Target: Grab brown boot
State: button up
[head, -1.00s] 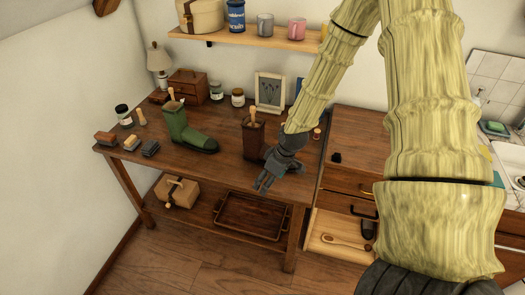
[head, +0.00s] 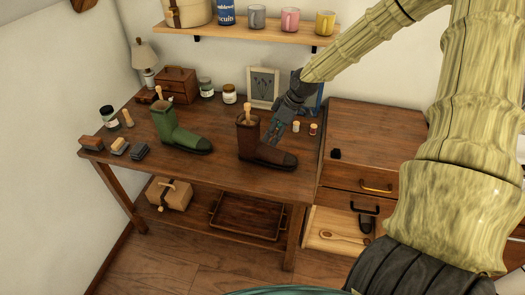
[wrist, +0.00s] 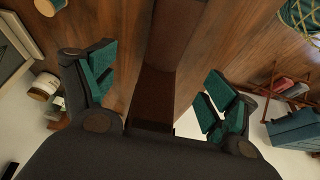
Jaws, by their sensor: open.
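The brown boot (head: 250,142) stands upright on the wooden table, its toe pointing right, with a light wooden handle sticking out of its top. My gripper (head: 273,132) is just behind and right of the boot's shaft, above its foot, pointing down. In the wrist view my open gripper (wrist: 158,90) has its green-padded fingers spread to either side of a dark brown shape, which looks like the boot (wrist: 155,92). A gap shows between each finger and that shape; contact cannot be told.
A green boot (head: 178,130) stands to the left on the table (head: 205,178). Brushes (head: 118,146) lie at the left edge. A picture frame (head: 263,88), jars and small bottles (head: 313,128) stand behind. A shelf with mugs (head: 290,20) hangs above. An open drawer (head: 335,232) is at right.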

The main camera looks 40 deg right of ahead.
aim_at(264, 145)
jog(key=shift+x, duration=1.65)
jog(key=shift+w+a+f+p, duration=0.15)
jog(key=shift+a+f+p, duration=0.2)
jog(key=shift+f, duration=0.4)
jog(key=shift+w+a+f+p, duration=0.15)
jog(key=shift+a+f+p, duration=0.2)
jog(key=shift+f, duration=0.35)
jog(key=shift+x, duration=1)
jog(key=c, duration=1.2)
jog(key=shift+c, duration=1)
jog(key=shift+w+r, duration=0.1)
jog(key=shift+r, duration=0.1)
